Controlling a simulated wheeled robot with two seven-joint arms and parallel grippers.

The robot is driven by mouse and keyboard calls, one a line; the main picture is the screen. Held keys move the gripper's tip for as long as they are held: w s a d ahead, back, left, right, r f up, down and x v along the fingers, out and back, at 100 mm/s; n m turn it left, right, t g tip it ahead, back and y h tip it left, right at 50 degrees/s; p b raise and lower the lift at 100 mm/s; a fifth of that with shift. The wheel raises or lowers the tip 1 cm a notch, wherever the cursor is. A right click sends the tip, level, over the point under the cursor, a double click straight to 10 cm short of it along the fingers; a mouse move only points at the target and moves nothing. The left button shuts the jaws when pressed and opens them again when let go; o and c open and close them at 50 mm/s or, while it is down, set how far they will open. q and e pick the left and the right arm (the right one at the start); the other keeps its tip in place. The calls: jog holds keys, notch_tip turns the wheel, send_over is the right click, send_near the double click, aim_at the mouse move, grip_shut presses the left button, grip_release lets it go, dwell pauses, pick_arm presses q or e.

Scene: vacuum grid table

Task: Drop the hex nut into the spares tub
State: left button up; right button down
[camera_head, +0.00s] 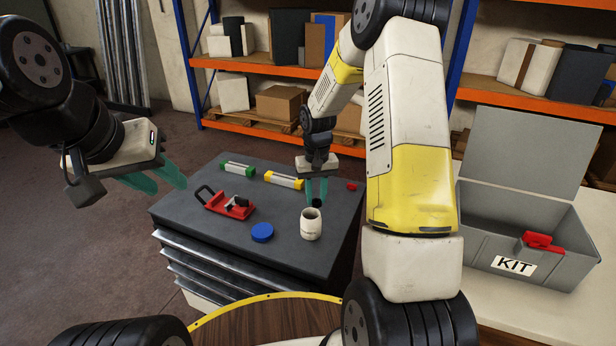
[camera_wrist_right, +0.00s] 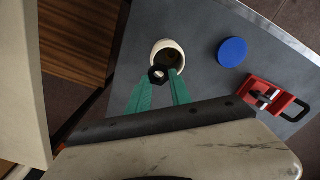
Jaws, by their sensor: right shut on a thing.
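The black hex nut (camera_wrist_right: 158,74) is held between the green fingertips of my right gripper (camera_wrist_right: 162,88). In the head view the nut (camera_head: 316,203) shows as a small dark shape at the tips of my right gripper (camera_head: 317,190), just above the tub. The spares tub (camera_head: 311,224) is a small cream cup standing upright on the grey cabinet top. In the right wrist view its rim (camera_wrist_right: 168,44) and dark inside show, with the nut overlapping the near rim. My left gripper (camera_head: 155,181) is empty, its fingers apart, in the air left of the cabinet.
On the cabinet top (camera_head: 200,250) are a blue disc (camera_head: 262,232), a red clamp (camera_head: 229,204), a green-ended block (camera_head: 237,169), a yellow-ended block (camera_head: 284,180) and a small red piece (camera_head: 352,186). A grey KIT box (camera_head: 525,240) stands open at the right.

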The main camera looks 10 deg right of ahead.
aim_at(316, 200)
jog(key=shift+f, duration=1.3)
jog(key=c, duration=1.1)
grip_release()
jog(key=shift+r, duration=4.05)
jog(key=s+r+t, duration=0.3)
jog(key=s+r, duration=0.7)
jog(key=r, duration=0.6)
jog(key=s+r+t, duration=0.1)
jog(key=s, duration=0.4)
jog(key=s+a+r+t+y, duration=0.1)
jog(key=s+r, duration=0.1)
jog(key=s, duration=0.3)
jog(key=s+a+r+t+y, duration=0.1)
jog(key=s+r, duration=0.1)
jog(key=s, duration=0.3)
jog(key=shift+r, duration=0.15)
